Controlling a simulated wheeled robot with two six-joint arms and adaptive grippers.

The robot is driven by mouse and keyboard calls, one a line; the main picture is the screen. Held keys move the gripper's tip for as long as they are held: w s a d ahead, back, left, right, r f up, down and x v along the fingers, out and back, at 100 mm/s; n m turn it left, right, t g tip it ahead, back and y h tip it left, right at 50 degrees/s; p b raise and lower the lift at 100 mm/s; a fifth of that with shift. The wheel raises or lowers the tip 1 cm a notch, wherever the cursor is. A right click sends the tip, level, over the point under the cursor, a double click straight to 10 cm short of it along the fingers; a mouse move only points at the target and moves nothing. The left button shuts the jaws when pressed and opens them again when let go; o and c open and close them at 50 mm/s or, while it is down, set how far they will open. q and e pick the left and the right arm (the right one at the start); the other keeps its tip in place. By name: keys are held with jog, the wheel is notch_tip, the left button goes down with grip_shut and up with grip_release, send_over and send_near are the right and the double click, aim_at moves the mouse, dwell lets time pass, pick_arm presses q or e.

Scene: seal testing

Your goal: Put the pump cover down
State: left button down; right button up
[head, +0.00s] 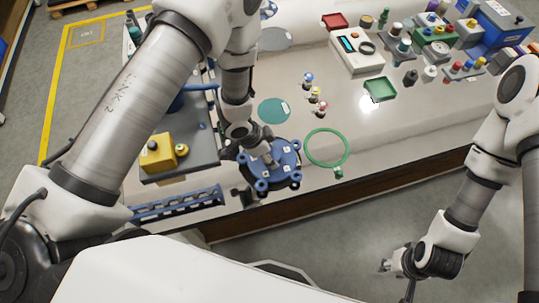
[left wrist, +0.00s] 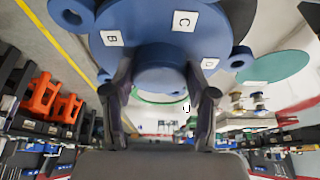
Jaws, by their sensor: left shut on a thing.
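The blue pump cover (head: 283,160) is a round plate with lugs around its rim and small white letter labels. In the head view it is at the front edge of the table, left of the green ring. My left gripper (head: 264,156) is shut on its central boss. In the left wrist view, the cover (left wrist: 150,22) fills the top and shows labels B, C and D, with the boss between the fingers of the gripper (left wrist: 162,85). Whether the cover touches the table cannot be told. My right gripper (head: 393,266) is low at the right, away from the table; its fingers are unclear.
A green ring (head: 327,147) with a small tag lies right of the cover. A teal disc (head: 273,110) lies behind it. A yellow button box (head: 160,152) is on the left. Small coloured parts (head: 315,95) stand mid-table. A green tray (head: 380,88) is further right.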

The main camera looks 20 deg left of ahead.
pick_arm(q)
jog(key=shift+w+f, duration=0.25)
jog(key=shift+f, duration=1)
jog(key=shift+s+r, duration=0.15)
jog(key=shift+s, duration=0.05)
jog(key=shift+f, duration=0.25)
jog(key=shift+c, duration=1.7)
grip_release()
jog(key=shift+w, duration=0.1)
jog(key=shift+r, duration=0.2)
jog(key=v, duration=1.2)
jog(key=shift+b, duration=0.35)
